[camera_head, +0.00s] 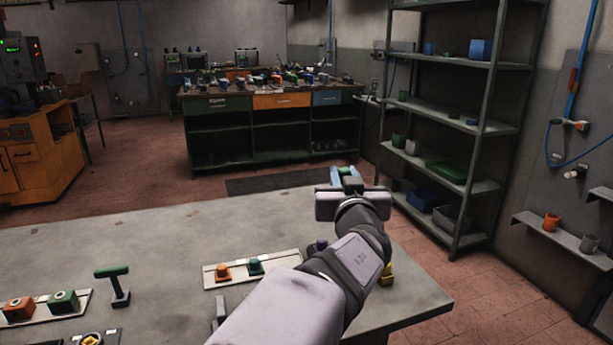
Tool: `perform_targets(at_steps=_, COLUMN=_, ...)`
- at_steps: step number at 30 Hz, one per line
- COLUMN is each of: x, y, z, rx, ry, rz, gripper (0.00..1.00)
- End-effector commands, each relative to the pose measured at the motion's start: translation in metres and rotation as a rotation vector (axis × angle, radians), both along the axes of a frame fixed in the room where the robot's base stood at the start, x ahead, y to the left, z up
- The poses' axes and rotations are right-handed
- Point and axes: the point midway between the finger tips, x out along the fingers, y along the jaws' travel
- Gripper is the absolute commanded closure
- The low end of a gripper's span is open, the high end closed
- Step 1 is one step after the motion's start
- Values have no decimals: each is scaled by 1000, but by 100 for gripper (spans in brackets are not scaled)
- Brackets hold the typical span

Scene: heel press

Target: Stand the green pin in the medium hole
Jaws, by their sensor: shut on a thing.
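My gripper (338,176) is raised beyond the table's far edge, pointing away from the camera. Its body hides most of what is between the fingers. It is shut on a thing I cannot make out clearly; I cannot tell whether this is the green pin. A green T-shaped piece (112,282) stands on a dark foot on the table at left. An orange block (18,308) and a green block (62,302) with round tops sit on a pale strip at far left. I cannot tell which hole is the medium one.
A pale plate (283,264) on the grey table (150,240) carries an orange piece (223,272) and a green piece (255,266). A purple piece (318,245) and a yellow piece (387,274) are beside my arm, which hides part of the table.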

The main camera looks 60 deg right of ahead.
Motion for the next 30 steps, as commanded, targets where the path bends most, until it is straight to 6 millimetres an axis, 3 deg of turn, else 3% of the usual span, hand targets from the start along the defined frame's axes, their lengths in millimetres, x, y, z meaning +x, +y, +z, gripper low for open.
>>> perform_targets(at_steps=5, x=3, y=0, z=-1, rx=1, ry=0, rz=10, gripper=100)
perform_targets(at_steps=8, x=16, y=1, z=-6, rx=2, ry=0, rz=46, gripper=100)
perform_targets(at_steps=11, x=39, y=4, z=-14, rx=5, ry=0, rz=114, gripper=100)
perform_targets(at_steps=17, x=112, y=27, z=-44, rx=8, ry=-1, rz=351, gripper=100)
perform_targets(at_steps=23, x=195, y=83, z=-81, rx=10, ry=-2, rz=668, gripper=100)
perform_targets(at_steps=30, x=268, y=182, z=-119, rx=8, ry=-3, rz=1068, gripper=100)
